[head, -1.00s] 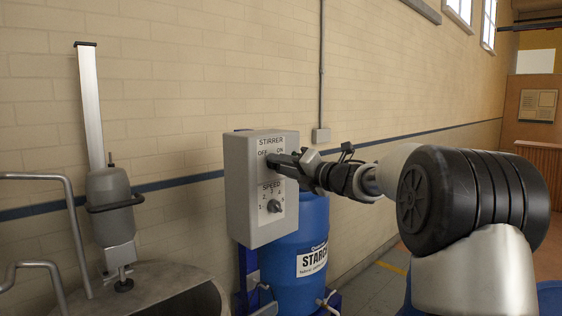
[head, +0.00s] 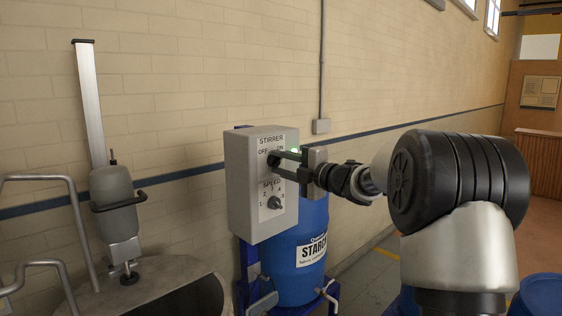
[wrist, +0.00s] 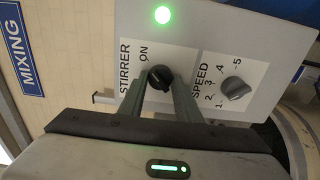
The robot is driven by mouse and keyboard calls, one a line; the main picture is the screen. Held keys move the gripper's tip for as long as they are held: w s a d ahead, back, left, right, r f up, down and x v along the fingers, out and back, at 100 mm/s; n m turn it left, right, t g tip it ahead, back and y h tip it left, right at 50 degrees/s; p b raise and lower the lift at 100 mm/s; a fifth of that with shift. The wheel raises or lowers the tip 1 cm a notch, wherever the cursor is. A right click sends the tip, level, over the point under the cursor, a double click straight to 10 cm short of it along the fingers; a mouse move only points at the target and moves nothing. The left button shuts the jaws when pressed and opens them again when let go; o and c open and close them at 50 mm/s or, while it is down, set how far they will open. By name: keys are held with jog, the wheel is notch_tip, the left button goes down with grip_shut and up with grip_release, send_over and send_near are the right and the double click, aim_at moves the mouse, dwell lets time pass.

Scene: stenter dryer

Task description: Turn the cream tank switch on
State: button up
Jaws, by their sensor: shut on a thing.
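The stirrer switch is a black knob (wrist: 160,77) on a grey control box (head: 250,200) labelled STIRRER, with OFF and ON marks. In the wrist view the ON label (wrist: 144,54) shows beside the knob; the OFF label is hidden there. My gripper (head: 277,161) reaches in from the right, with its two fingers one above the other in the head view. In the wrist view its fingers are shut on the knob, one on each side. A green lamp (wrist: 162,14) on the box is lit; its glow also shows in the head view (head: 295,150).
A speed knob (head: 274,202) with a numbered dial sits below the switch, close to my fingers. A blue starch drum (head: 300,265) stands behind the box. A metal tank (head: 150,285) with a stirrer motor (head: 112,190) and bent pipe rails is at the left.

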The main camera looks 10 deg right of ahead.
jog(key=shift+f, duration=0.1)
dwell(0.4)
jog(key=o, duration=1.1)
jog(key=shift+c, duration=0.2)
jog(key=b+v, duration=0.2)
jog(key=v, duration=1.5)
jog(key=shift+s+b, duration=0.2)
jog(key=shift+b, duration=0.15)
jog(key=shift+d, duration=0.15)
